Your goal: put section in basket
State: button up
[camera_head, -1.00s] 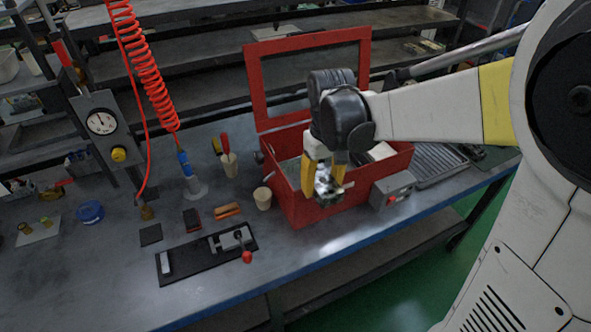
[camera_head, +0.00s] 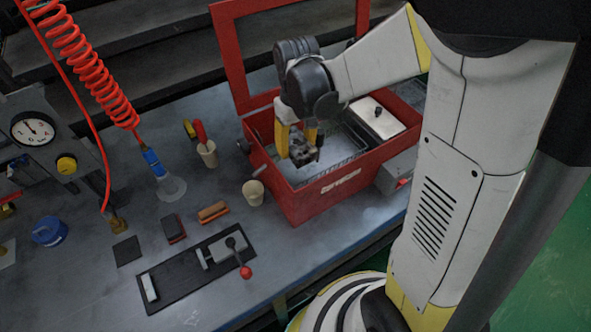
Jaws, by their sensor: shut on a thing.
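My gripper (camera_head: 300,142) has yellow fingers and is shut on a small dark metallic block, the section (camera_head: 302,154). It holds the section over the left part of an open red box (camera_head: 335,197). A wire basket (camera_head: 345,148) shows inside the box, partly hidden by my gripper. The section looks to be around rim height, but I cannot tell whether it touches anything.
The box's red-framed lid (camera_head: 233,65) stands open behind. A pale block with a dark knob (camera_head: 378,118) fills the box's right part. A beige cup (camera_head: 253,192), a brush holder (camera_head: 207,153) and a black clamp fixture (camera_head: 185,275) stand to the left.

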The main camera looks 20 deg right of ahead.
aim_at(296, 172)
notch_tip(296, 172, down, 9)
jog(key=b, duration=0.3)
jog(key=shift+f, duration=0.2)
jog(key=shift+f, duration=0.15)
jog(key=o, duration=1.4)
jog(key=shift+c, duration=0.2)
